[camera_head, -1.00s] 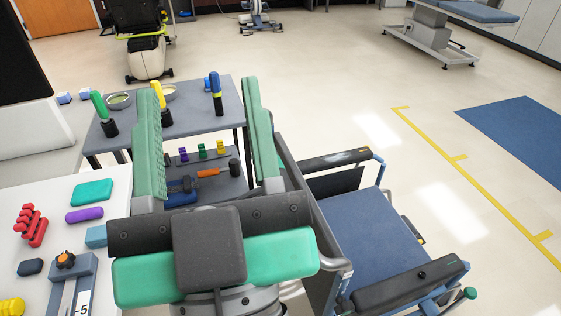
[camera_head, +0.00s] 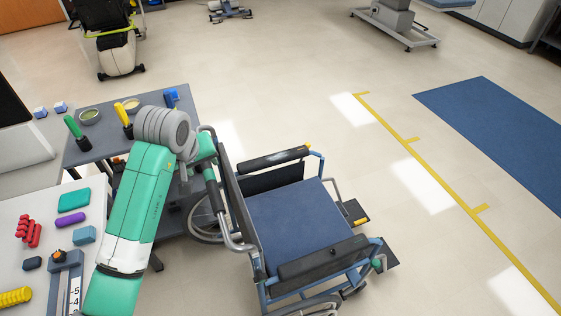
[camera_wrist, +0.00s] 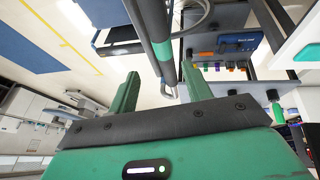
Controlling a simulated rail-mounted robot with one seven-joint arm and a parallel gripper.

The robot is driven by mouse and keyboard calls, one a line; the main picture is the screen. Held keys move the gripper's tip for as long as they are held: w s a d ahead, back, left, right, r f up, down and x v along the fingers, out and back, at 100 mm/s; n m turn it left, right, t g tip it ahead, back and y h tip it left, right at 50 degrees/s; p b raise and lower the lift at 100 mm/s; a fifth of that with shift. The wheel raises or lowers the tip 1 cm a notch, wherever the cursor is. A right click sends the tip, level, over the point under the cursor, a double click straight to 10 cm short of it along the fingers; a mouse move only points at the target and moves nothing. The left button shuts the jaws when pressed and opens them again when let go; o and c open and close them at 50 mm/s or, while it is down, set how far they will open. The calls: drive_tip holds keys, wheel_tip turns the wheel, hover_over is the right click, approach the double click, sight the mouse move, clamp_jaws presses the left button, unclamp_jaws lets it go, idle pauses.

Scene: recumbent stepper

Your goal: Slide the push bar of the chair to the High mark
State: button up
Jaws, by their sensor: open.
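The chair is a wheelchair with a blue seat (camera_head: 292,218) and dark armrests, right of centre in the head view. Its back carries a grey tubular push bar (camera_head: 233,243) with a dark upper part, on the side toward my arm. My gripper (camera_head: 207,147) is at the upper end of this bar, partly hidden behind my grey wrist. In the wrist view, my gripper (camera_wrist: 162,84) is open, its two green fingers apart. A dark bar with a green band (camera_wrist: 162,48) shows between and beyond the fingers. I cannot see contact or read a High mark.
A grey table (camera_head: 178,98) with bowls and upright handles stands behind my arm. A white table (camera_head: 45,222) at left holds coloured blocks and a scale with an orange knob (camera_head: 57,256). Open floor lies right of the chair, with a yellow line (camera_head: 440,172) and blue mat (camera_head: 500,130).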

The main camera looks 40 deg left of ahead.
sight(208, 174)
drive_tip(key=b+x, duration=0.1)
drive_tip(key=x, duration=0.1)
drive_tip(key=b+x, duration=0.1)
drive_tip(key=x, duration=0.2)
drive_tip(key=b+x, duration=0.1)
drive_tip(key=x, duration=0.2)
drive_tip(key=shift+s+f, duration=0.15)
drive_tip(key=shift+s, duration=0.15)
